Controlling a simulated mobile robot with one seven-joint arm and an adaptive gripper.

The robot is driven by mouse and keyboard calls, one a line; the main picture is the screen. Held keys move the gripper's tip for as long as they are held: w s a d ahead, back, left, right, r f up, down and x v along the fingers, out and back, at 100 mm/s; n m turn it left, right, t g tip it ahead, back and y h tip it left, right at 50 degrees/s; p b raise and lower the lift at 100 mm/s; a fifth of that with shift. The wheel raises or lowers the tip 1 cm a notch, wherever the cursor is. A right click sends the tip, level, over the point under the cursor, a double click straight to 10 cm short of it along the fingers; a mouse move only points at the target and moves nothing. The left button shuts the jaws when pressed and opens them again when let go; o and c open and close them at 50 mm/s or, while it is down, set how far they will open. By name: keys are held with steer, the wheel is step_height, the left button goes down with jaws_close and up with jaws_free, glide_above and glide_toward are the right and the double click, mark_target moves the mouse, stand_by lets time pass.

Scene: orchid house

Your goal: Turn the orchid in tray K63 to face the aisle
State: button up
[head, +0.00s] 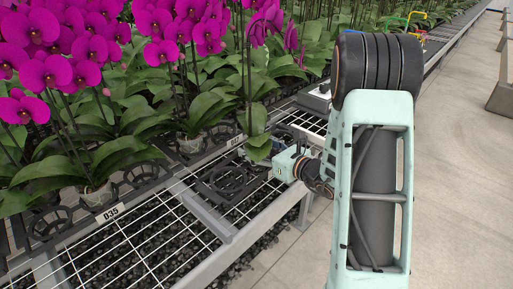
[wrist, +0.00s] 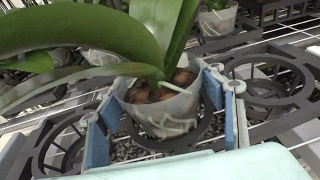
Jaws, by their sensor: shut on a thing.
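My gripper (wrist: 165,125) is shut on a clear plastic orchid pot (wrist: 160,108), with blue pads on either side of it in the wrist view. Bark and pale roots show through the pot, and broad green leaves (wrist: 75,28) spread above it. The pot sits low over a black ring-shaped tray (wrist: 62,150); I cannot tell whether it touches. In the head view my gripper (head: 280,163) is at the bench's aisle side, below the plant's leaves (head: 258,128). The pot is hidden there. Magenta blooms (head: 263,22) above seem turned sideways. I cannot read the label K63.
Dense magenta orchids (head: 62,40) stand in black trays to the left. One tray label (head: 111,212) reads D35. An empty black tray (head: 225,185) lies on the wire-mesh bench (head: 130,245) nearer me.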

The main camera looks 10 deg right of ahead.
mark_target(267, 153)
steer(key=shift+f+b, duration=0.2)
steer(key=shift+b, duration=0.2)
steer(key=o, duration=1.4)
steer(key=shift+f, duration=0.1)
steer(key=o, duration=0.4)
steer(key=shift+o, duration=0.2)
steer(key=shift+s+d, duration=0.1)
steer(key=shift+v, duration=3.7)
